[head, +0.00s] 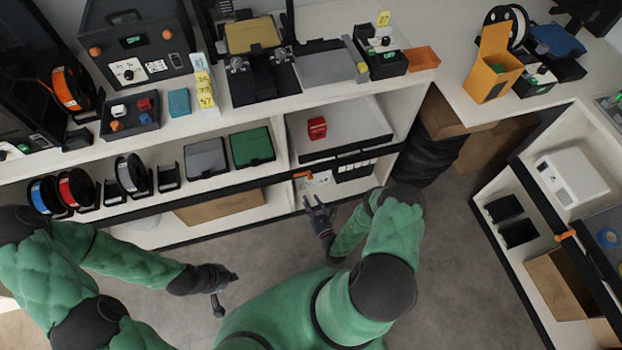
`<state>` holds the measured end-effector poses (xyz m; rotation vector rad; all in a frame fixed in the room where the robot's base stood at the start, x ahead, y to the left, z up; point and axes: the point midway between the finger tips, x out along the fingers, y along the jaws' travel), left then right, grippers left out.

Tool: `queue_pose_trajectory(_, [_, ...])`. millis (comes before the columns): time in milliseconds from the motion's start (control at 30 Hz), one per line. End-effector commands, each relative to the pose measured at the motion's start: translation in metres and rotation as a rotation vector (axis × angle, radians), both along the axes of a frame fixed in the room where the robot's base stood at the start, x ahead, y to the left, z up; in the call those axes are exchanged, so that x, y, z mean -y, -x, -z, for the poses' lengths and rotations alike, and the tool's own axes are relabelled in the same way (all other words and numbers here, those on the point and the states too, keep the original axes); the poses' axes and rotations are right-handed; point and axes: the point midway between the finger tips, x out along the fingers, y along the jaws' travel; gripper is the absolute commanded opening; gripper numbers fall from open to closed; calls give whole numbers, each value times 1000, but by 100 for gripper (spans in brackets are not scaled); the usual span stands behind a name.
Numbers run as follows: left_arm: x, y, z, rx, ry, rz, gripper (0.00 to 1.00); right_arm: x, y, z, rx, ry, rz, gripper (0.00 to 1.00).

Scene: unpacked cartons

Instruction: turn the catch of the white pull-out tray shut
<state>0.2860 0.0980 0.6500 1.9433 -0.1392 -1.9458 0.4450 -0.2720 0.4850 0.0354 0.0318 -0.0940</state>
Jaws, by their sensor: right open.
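The white pull-out tray (362,112) sits in the right bay of the shelf unit, with a small red block (317,128) on it. An orange catch (303,174) shows on the black front edge below the tray, lying roughly sideways. My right gripper (318,203) is open and empty, with its fingers spread, just below and to the right of the catch. It looks apart from the catch. My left gripper (228,291) is over the floor, left of my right gripper, with its fingers apart and nothing seen between them.
Equipment stands on the counter above. A second shelf unit at the right has another orange catch (565,236). The grey floor (450,270) between the units is clear.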

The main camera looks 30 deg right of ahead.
Motion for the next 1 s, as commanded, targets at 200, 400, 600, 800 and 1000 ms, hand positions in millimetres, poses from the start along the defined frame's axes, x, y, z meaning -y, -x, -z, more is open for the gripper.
queue_pose_trajectory(200, [0,0,-1,0,0,0,0,32,10,1,28,41,143,49])
queue_pose_trajectory(400, [0,0,5,1,0,0,0,37,-15,1,30,42,142,49])
queue_pose_trajectory(600, [0,0,13,0,0,0,0,46,-50,1,31,42,141,49])
queue_pose_trajectory(800, [0,0,19,0,0,0,0,52,-77,1,29,41,141,49])
queue_pose_trajectory(1000, [0,0,21,0,0,0,0,56,-90,1,29,40,142,49])
